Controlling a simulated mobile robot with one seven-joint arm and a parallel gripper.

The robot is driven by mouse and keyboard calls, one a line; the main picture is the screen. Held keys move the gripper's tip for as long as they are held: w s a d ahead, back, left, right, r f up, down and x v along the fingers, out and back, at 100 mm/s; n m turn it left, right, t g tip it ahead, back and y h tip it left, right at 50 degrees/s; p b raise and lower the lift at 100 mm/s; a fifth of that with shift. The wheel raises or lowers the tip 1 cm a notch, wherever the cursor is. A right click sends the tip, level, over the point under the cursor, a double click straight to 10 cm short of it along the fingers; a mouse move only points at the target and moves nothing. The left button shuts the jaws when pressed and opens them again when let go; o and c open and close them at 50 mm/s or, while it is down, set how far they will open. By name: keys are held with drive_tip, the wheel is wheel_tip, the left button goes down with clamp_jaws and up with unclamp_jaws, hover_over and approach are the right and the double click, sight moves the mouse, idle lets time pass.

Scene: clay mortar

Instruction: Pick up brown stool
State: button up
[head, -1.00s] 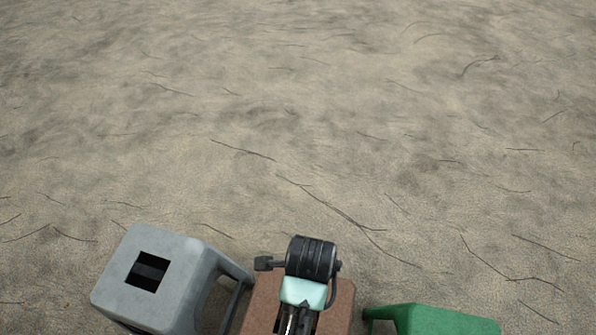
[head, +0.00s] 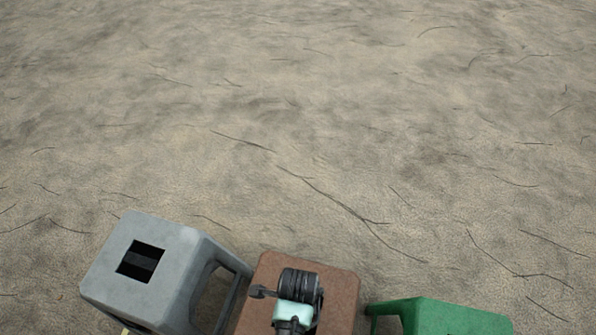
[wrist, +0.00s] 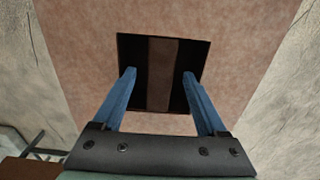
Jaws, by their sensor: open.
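The brown stool (head: 340,285) stands at the bottom middle of the head view, between a grey and a green stool. Its reddish-brown seat (wrist: 90,40) fills most of the wrist view. The seat has a dark square opening with a brown bar (wrist: 161,75) across its middle. My gripper (wrist: 158,73) is open over this opening, one blue finger on each side of the bar. I cannot tell how far the fingertips reach into the opening. In the head view my wrist covers part of the seat and hides the opening and the fingers.
The grey stool (head: 180,255), with a square hole in its seat, stands close on the left. The green stool (head: 445,318) stands on the right, partly cut off by the frame. The sandy ground (head: 300,120) beyond the stools is clear, with only thin dark cracks or twigs.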

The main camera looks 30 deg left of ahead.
wheel_tip(320, 180, down, 3)
drive_tip(key=shift+r+b, duration=0.2)
drive_tip(key=shift+b, duration=0.1)
clamp_jaws()
idle(1.1)
drive_tip(key=shift+r, duration=0.15)
